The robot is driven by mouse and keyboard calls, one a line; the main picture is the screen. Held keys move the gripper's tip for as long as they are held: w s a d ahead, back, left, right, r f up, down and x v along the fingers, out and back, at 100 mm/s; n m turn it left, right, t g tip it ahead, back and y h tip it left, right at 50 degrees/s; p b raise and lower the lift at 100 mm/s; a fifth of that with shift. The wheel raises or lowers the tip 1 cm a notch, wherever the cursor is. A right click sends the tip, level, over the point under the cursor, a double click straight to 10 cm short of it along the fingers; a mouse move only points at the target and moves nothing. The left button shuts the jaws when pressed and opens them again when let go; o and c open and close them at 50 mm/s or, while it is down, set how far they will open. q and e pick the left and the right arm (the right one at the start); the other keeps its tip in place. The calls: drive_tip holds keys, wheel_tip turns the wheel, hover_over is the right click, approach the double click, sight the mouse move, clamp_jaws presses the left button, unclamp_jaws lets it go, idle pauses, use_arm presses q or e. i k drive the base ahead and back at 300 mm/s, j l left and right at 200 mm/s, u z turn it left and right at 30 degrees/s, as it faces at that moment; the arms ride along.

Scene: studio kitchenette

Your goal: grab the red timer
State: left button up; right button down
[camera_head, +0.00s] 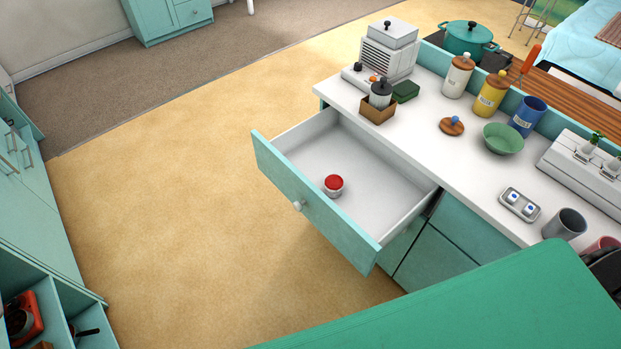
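The red timer (334,184) is a small round object with a red top and a pale base. It sits upright inside the open drawer (375,192), near the drawer's front panel. The drawer is white inside with a teal front and a round white knob (298,205). It is pulled out from under the white counter, and nothing else shows in it. Neither of my grippers is in view.
The counter (455,135) holds a grey-white appliance (386,55), several canisters, a green bowl (503,138) and a small tray (519,204). A large green surface (470,310) fills the lower right. The yellow floor (170,190) left of the drawer is clear.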

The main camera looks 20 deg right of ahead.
sight(331, 195)
drive_tip(key=j+z, duration=0.15)
drive_tip(key=z, duration=0.25)
drive_tip(key=i+j+z, duration=0.1)
drive_tip(key=z, duration=0.3)
drive_tip(key=j+z, duration=0.25)
drive_tip(key=z, duration=0.15)
